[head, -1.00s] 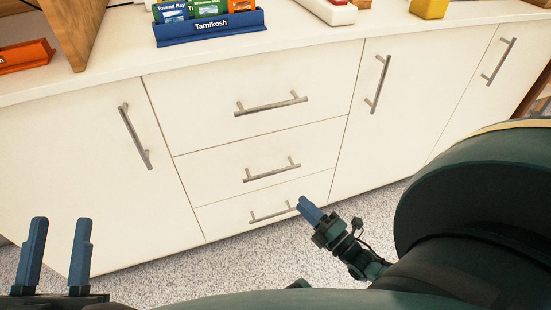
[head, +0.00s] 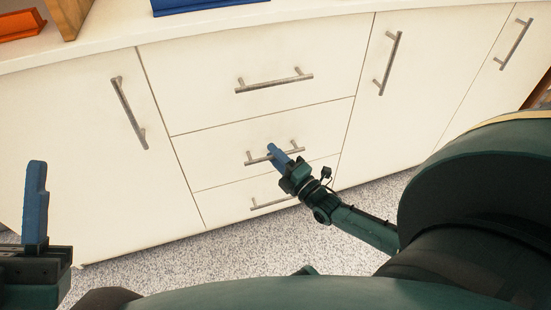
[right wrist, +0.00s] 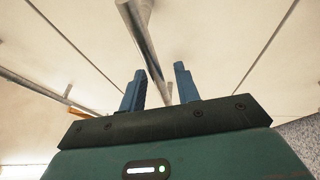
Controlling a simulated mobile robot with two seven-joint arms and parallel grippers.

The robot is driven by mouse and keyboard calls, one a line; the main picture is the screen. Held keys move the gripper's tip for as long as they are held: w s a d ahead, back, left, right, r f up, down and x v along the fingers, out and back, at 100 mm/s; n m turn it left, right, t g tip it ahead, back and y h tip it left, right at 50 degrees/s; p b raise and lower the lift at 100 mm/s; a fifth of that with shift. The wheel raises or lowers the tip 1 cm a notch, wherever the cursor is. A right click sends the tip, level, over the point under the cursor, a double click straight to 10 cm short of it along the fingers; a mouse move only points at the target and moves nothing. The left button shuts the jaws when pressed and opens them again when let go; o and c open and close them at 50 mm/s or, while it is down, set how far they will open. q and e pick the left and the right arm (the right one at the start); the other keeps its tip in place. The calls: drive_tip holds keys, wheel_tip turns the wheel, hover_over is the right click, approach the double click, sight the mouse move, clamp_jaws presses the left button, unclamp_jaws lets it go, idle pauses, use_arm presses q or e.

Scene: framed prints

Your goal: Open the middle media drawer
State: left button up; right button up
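The middle drawer (head: 212,160) is a white front in a stack of three and is shut. Its grey bar handle (head: 254,159) is partly covered by my right gripper (head: 272,149), whose blue fingers are at the handle's middle in the head view. In the right wrist view the blue fingers (right wrist: 159,84) are apart, and a grey bar (right wrist: 145,45) runs down toward the gap between them. I cannot tell whether they touch it. My left gripper (head: 36,203) is at the left edge, away from the drawers, with one finger visible, standing apart from the edge.
The top drawer (head: 210,95) and bottom drawer (head: 222,205) are shut. Cupboard doors with bar handles (head: 128,112) (head: 388,63) flank the stack. A blue holder (head: 205,4) and an orange holder (head: 20,24) rest on the countertop. Speckled floor (head: 260,245) lies below.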

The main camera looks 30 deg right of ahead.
drive_tip(key=shift+c, duration=0.5)
clamp_jaws()
